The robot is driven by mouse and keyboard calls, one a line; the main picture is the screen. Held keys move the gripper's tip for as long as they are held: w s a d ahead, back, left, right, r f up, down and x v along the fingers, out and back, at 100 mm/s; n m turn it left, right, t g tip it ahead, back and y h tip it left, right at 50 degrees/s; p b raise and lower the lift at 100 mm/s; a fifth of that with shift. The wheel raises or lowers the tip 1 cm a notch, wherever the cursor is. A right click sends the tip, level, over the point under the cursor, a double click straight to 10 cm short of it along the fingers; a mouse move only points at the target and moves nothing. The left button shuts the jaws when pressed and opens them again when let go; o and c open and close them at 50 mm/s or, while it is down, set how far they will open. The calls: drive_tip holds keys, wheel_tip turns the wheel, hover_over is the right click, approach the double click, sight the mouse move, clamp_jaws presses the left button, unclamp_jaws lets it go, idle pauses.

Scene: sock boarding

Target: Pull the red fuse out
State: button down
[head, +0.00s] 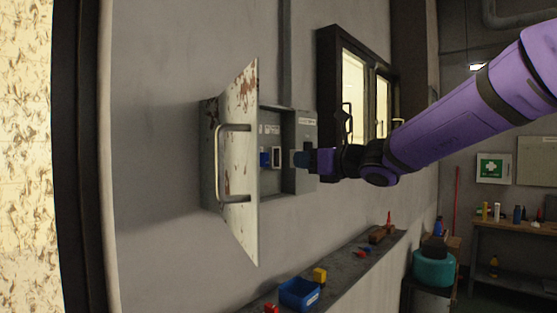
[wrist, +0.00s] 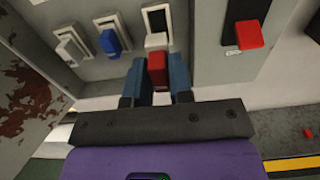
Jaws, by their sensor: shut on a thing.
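The red fuse (wrist: 158,72) is between the two blue fingers of my gripper (wrist: 158,85) in the wrist view. My gripper is shut on it. Behind it is a white-framed holder (wrist: 145,22) with a dark, empty-looking opening, and the fuse appears to stand clear in front of it. In the head view my gripper (head: 303,158) is in front of the right part of the open wall box (head: 304,130), and the red fuse cannot be made out there. A blue fuse (wrist: 110,40) and a white fuse (wrist: 70,50) sit in holders to the left.
The box door (head: 238,165) stands open on the left, with a grey handle (head: 219,165). A red switch (wrist: 249,35) is right of the holders. A ledge (head: 345,270) below bears a blue bin (head: 299,293) and a yellow block (head: 320,275).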

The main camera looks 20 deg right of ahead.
drive_tip(key=v, duration=1.8)
idle(0.5)
idle(0.4)
